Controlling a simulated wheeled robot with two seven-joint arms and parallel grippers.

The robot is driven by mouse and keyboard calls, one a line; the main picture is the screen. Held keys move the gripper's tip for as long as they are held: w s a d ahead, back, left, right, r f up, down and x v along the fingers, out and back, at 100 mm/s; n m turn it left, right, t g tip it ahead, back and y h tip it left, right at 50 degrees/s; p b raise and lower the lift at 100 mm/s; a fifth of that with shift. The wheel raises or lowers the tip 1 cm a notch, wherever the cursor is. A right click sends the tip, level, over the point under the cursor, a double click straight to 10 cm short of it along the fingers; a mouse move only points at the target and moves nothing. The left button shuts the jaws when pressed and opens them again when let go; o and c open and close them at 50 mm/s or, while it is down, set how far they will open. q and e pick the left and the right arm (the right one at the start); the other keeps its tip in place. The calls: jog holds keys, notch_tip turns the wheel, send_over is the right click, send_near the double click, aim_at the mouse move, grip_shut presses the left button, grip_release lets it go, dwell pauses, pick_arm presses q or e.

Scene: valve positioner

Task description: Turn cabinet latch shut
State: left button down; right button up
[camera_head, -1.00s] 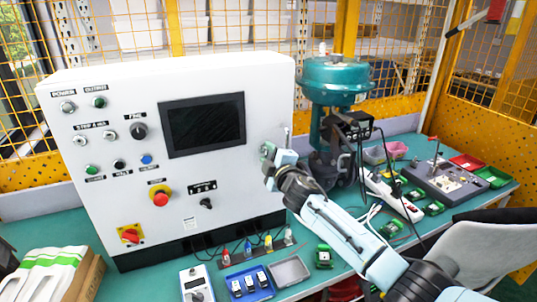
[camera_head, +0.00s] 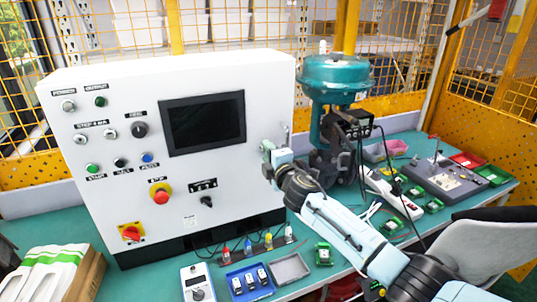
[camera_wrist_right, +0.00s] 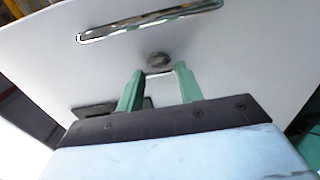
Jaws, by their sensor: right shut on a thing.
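The white control cabinet (camera_head: 115,90) stands on the left of the bench. My right gripper (camera_head: 266,150) is at the cabinet's right edge, below the level of the screen's middle. In the right wrist view, the green fingers of my right gripper (camera_wrist_right: 160,72) reach up to the pale cabinet face, one on each side of a small round grey latch piece (camera_wrist_right: 160,60). The jaws are shut on the latch, though the contact is partly hidden. A long chrome bar (camera_wrist_right: 150,22) lies on the face above the fingertips. My left gripper is not in view.
A teal valve actuator (camera_head: 335,75) stands close behind and right of my right arm. A power strip (camera_head: 395,195), a grey tray (camera_head: 290,270) and a blue tray (camera_head: 248,282) lie on the bench. A grey chair (camera_head: 480,245) is at the right.

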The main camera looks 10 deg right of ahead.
jog(key=o, duration=1)
jog(key=s+d, duration=0.1)
jog(key=s, duration=0.7)
jog(key=s+d+p, duration=0.1)
jog(key=s, duration=0.4)
jog(key=shift+s+d, duration=0.1)
jog(key=shift+d, duration=0.2)
